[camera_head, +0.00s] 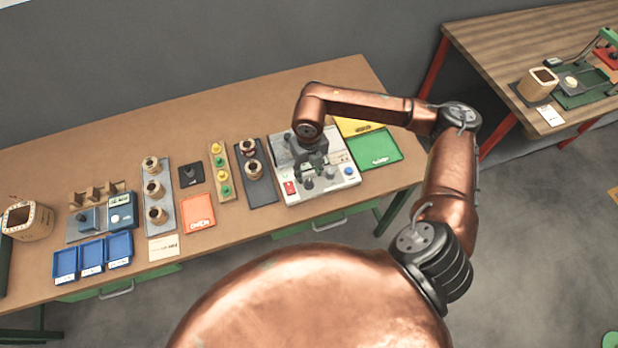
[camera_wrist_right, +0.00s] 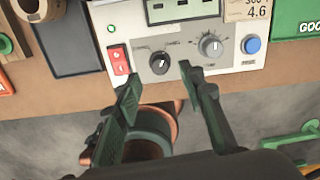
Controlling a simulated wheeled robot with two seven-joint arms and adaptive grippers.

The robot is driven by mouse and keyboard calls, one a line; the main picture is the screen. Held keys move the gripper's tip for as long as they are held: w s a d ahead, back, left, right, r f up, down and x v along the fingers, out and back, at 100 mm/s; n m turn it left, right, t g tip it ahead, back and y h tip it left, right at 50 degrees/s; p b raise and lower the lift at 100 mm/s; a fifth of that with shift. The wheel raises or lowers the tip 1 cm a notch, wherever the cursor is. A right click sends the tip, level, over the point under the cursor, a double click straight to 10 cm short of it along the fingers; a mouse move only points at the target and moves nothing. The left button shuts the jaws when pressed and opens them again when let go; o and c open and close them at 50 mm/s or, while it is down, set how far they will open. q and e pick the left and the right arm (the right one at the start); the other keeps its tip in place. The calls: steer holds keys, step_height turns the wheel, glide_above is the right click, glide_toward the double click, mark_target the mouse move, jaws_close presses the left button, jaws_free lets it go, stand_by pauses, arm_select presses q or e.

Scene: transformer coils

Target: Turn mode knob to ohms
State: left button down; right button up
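A pale tester box (camera_head: 330,189) sits near the right end of the workbench. In the right wrist view its panel (camera_wrist_right: 182,68) has a dark knob (camera_wrist_right: 159,63) with a light pointer mark and a larger grey knob (camera_wrist_right: 211,46) ringed by scale marks. The knob labels are too small to read. My right gripper (camera_head: 306,174) is over the box; in the right wrist view its fingers (camera_wrist_right: 158,82) are apart and empty. The dark knob appears between and just beyond the fingertips; contact cannot be told. My left gripper is not in view.
Beside the knobs are a red switch (camera_wrist_right: 121,62), a green light (camera_wrist_right: 111,28) and a blue button (camera_wrist_right: 252,45). A dark mat (camera_head: 257,187) with coils lies left of the box, and a green mat (camera_head: 375,149) lies right. The bench front edge is close.

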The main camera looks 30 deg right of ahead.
mark_target(309, 181)
step_height(309, 181, up, 7)
stand_by(0.3)
stand_by(0.5)
